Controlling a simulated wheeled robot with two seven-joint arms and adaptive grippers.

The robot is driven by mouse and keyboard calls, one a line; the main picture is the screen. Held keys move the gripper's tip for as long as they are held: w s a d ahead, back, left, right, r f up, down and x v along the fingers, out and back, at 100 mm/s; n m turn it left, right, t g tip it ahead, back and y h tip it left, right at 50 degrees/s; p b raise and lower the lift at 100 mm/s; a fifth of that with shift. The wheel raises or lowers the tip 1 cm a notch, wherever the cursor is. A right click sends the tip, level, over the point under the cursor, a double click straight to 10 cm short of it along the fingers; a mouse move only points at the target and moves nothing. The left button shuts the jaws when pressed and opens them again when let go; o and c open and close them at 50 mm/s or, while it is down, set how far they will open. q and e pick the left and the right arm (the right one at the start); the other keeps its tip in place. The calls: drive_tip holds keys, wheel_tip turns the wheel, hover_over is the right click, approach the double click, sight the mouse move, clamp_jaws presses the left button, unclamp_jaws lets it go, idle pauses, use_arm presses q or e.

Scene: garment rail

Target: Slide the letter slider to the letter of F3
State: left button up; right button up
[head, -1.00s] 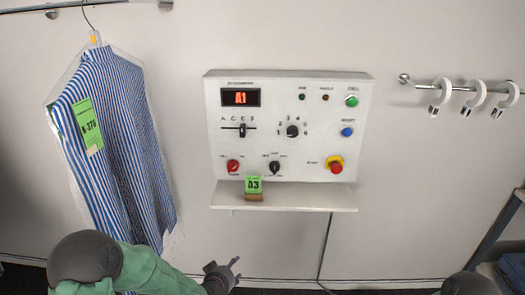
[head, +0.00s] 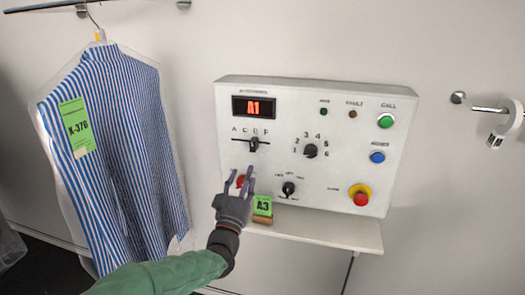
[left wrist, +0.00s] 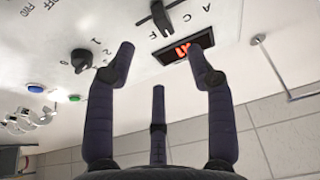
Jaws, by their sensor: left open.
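The letter slider (head: 253,144) is a dark knob on a horizontal slot under a row of letters, A at the left end and F at the right. The knob stands near the middle of the row, around the third letter. It also shows in the left wrist view (left wrist: 160,15), where the letters appear upside down. My left gripper (head: 241,178) is open and empty, fingers pointing up at the panel, below the slider and apart from it. In the left wrist view my open fingers (left wrist: 161,60) also show nothing between them. My right gripper is out of view.
The white control panel (head: 340,115) has a red display reading A1, a number dial (head: 311,151), a lower dial (head: 288,188) and colored buttons. A green card (head: 262,205), seemingly A3, stands on the shelf (head: 330,232). A striped shirt (head: 115,130) hangs left.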

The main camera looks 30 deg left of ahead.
sight(255, 150)
use_arm(q)
drive_tip(key=b+x, duration=0.1)
drive_tip(key=x, duration=0.9)
drive_tip(key=shift+w+b, duration=0.25)
drive_tip(key=shift+b, duration=0.05)
clamp_jaws()
